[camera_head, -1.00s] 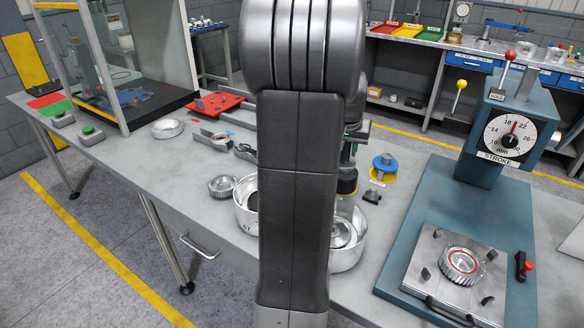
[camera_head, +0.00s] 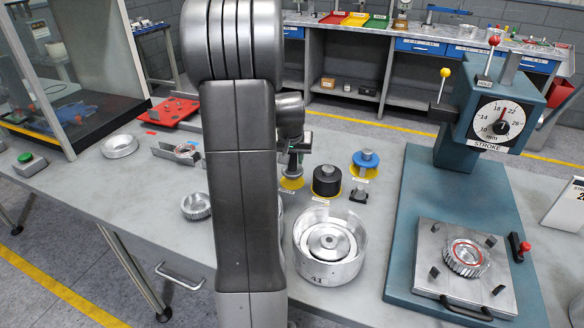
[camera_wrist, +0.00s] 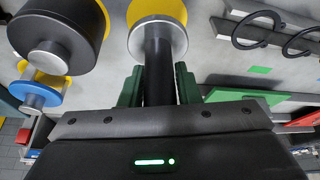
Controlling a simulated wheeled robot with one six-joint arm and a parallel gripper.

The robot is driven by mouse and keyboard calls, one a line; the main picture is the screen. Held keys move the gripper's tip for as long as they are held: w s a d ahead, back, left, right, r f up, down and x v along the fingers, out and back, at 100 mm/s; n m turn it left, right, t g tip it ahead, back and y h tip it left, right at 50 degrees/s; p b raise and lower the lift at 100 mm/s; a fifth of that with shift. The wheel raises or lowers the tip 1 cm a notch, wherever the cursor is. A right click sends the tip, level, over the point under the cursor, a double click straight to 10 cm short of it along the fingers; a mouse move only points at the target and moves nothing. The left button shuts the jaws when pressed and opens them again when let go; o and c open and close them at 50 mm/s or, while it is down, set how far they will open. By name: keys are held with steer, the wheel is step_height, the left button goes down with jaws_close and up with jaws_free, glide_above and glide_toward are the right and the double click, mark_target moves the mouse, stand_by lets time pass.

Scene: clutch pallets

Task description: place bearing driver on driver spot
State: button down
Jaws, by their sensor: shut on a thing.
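My gripper (camera_head: 298,146) has its green fingers closed around the dark shaft of the bearing driver (camera_wrist: 158,70). The driver ends in a silver disc (camera_wrist: 158,40), which overlaps a yellow round spot (camera_wrist: 157,9) in the wrist view. In the head view the driver and its yellow spot (camera_head: 291,184) are just right of my arm, and the driver looks upright. I cannot tell whether it touches the spot. My arm hides part of this area.
A black driver (camera_head: 326,182) and a blue driver (camera_head: 364,160) stand on yellow spots to the right. A silver pot (camera_head: 327,270) is in front of them. The blue press (camera_head: 415,190) with its gauge stands at right. A metal ring part (camera_head: 196,206) lies left of my arm.

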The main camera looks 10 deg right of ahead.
mark_target(293, 167)
steer(key=shift+f, duration=1.75)
steer(key=shift+f, duration=0.2)
steer(key=c, duration=1.1)
jaws_free()
steer(key=shift+s+r, duration=0.1)
steer(key=shift+r, duration=0.4)
steer(key=v, duration=1.1)
steer(key=shift+s+a+r, duration=0.1)
steer(key=shift+s+r, duration=0.05)
steer(key=shift+s, duration=0.05)
